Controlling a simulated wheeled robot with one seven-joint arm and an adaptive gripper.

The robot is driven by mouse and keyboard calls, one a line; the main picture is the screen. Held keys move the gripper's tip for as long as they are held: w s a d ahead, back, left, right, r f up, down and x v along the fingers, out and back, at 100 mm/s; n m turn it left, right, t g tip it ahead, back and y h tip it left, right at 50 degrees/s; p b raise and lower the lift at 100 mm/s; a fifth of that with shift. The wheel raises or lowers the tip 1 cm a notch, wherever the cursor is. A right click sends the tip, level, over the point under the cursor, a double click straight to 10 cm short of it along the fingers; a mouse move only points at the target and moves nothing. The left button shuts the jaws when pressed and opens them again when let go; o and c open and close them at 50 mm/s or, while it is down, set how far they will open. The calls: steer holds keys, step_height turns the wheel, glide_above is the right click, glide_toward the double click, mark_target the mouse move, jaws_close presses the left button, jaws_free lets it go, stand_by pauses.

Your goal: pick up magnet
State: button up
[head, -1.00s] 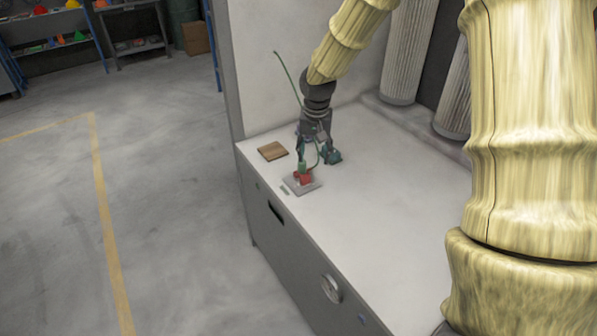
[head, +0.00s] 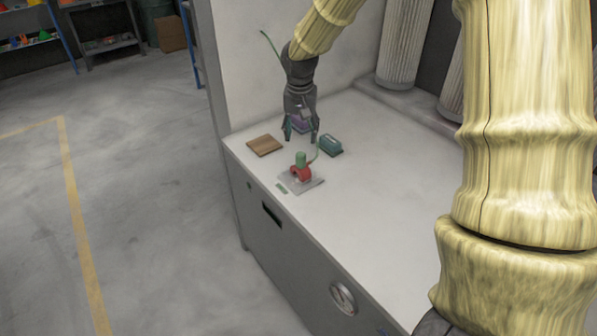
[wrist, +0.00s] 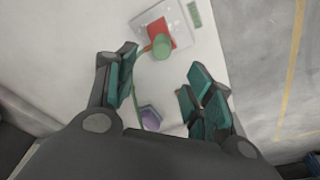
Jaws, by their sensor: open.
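A red arched piece (head: 300,172), which looks like the magnet, sits on a thin grey plate (head: 312,184) on the white counter. A green cylinder (head: 301,158) stands at its top; a thin green cord runs beside it. In the wrist view the green cylinder (wrist: 163,46) partly covers the red piece (wrist: 156,30), just beyond my fingertips. My gripper (head: 299,137) is open and empty, pointing down, above and behind the red piece in the head view. In the wrist view my gripper (wrist: 163,62) has its teal fingers spread wide, with nothing between the pads.
A wooden square (head: 265,145) lies left of the plate and a teal block (head: 330,145) right of it. A purple object (head: 300,124) is behind my gripper. A small green strip (head: 282,188) lies near the front edge. The counter (head: 350,215) is clear toward the right front.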

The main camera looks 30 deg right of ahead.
mark_target(301, 154)
steer(key=f, duration=0.5)
steer(key=shift+w+d+f+p, duration=0.15)
steer(key=shift+w+p, duration=0.2)
steer(key=shift+f, duration=0.55)
steer(key=shift+w+d+f+p, duration=0.15)
steer(key=shift+f+p, duration=0.55)
steer(key=shift+f, duration=1.45)
jaws_close()
